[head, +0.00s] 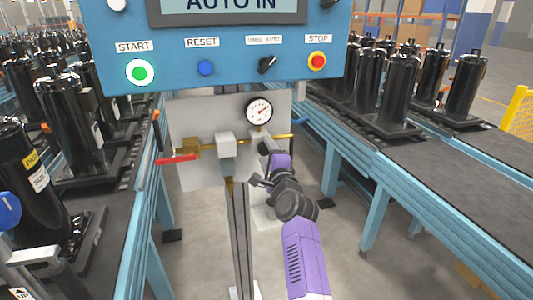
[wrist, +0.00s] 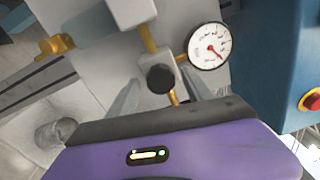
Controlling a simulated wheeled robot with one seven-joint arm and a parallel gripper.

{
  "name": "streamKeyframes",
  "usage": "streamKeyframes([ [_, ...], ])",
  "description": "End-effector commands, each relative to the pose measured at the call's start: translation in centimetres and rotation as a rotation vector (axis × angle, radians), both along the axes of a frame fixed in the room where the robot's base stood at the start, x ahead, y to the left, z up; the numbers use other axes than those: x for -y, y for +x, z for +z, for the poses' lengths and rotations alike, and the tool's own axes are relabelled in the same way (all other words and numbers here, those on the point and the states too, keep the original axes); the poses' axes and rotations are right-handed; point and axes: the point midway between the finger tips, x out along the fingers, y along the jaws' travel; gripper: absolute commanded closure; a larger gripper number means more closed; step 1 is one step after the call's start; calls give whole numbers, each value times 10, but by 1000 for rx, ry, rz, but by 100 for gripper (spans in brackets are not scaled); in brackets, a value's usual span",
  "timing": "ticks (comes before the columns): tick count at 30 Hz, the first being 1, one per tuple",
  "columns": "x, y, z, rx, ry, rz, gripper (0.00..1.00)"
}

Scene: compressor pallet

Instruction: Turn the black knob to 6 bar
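The black knob (wrist: 160,79) is round and sits on the front of a grey regulator block, in the middle of the wrist view. My gripper (wrist: 160,90) is open, with one grey finger to the left of the knob and one to the right. Gaps show between the fingers and the knob; I cannot tell how far ahead of the fingertips it is. The white round pressure gauge (wrist: 209,46) has a red needle pointing to the lower right in this view; its numbers are too small to read. The gauge (head: 259,111) also shows above my purple hand in the head view.
A blue control panel (head: 225,45) with buttons hangs above the gauge. A red-handled lever (head: 178,158) and brass pipe are at left. Conveyors carrying black compressors (head: 465,85) flank both sides. A grey post (head: 240,240) stands left of my arm.

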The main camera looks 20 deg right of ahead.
Motion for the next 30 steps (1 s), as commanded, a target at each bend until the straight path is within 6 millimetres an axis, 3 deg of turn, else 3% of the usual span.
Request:
streamKeyframes([
  [5, -2, -6, 1, 1, 0, 2, 41],
  [19, -2, -68, -3, 0, -1, 1, 41],
  [30, -1, -78, -3, 0, 0, 0, 41],
])
